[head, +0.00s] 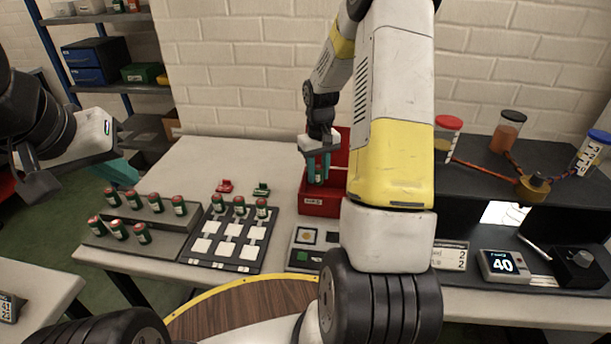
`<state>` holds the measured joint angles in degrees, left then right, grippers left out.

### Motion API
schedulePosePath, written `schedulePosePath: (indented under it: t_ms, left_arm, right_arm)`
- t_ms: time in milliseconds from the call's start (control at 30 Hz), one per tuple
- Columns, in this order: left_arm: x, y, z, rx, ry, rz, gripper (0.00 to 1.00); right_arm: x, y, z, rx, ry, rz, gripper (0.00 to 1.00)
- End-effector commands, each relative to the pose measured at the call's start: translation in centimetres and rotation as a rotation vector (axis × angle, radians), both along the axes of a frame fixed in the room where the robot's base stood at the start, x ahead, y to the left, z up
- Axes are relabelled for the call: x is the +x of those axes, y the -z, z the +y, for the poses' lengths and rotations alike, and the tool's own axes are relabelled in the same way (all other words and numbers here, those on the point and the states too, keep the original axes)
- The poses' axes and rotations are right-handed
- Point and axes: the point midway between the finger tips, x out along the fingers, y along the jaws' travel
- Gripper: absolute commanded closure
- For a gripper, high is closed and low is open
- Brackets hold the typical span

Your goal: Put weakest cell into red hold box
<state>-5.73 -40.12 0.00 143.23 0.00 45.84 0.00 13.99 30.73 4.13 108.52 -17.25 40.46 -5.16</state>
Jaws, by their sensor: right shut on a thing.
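The red hold box (318,207) stands on the table with its red lid (343,150) raised at the back. My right gripper (318,170) points down over the box. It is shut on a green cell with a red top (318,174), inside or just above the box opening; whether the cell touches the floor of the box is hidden. More green cells (155,204) stand in a grey tray at left. Several others (239,206) stand in the back row of a dark board with white squares. My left gripper (75,172) is at far left, away from the table objects; its jaws are unclear.
The table's back left is clear.

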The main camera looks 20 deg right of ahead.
Motion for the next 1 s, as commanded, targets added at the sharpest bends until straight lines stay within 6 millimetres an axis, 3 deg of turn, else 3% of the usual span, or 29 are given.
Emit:
schedulePosePath:
  t_ms: [100,333,533,900,933,1000]
  left_arm:
    - [0.0,0.0,0.0,0.0,0.0,0.0,1.0]
    - [0.0,0.0,0.0,0.0,0.0,0.0,1.0]
    - [0.0,0.0,0.0,0.0,0.0,0.0,1.0]
    - [0.0,0.0,0.0,0.0,0.0,0.0,1.0]
    - [0.0,0.0,0.0,0.0,0.0,0.0,1.0]
    - [0.0,0.0,0.0,0.0,0.0,0.0,1.0]
  right_arm:
    - [-0.1,2.2,0.0,0.0,-0.002,0.004,1.0]
    - [0.0,4.0,0.0,0.0,-0.001,0.001,1.0]
    - [-0.1,6.7,0.0,0.001,-0.001,0.003,1.0]
    - [0.0,7.2,0.0,0.0,-0.001,0.0,1.0]
    - [0.0,7.2,0.0,-0.001,-0.001,0.0,0.66]
    - [0.0,7.2,0.0,-0.001,-0.001,0.0,0.61]
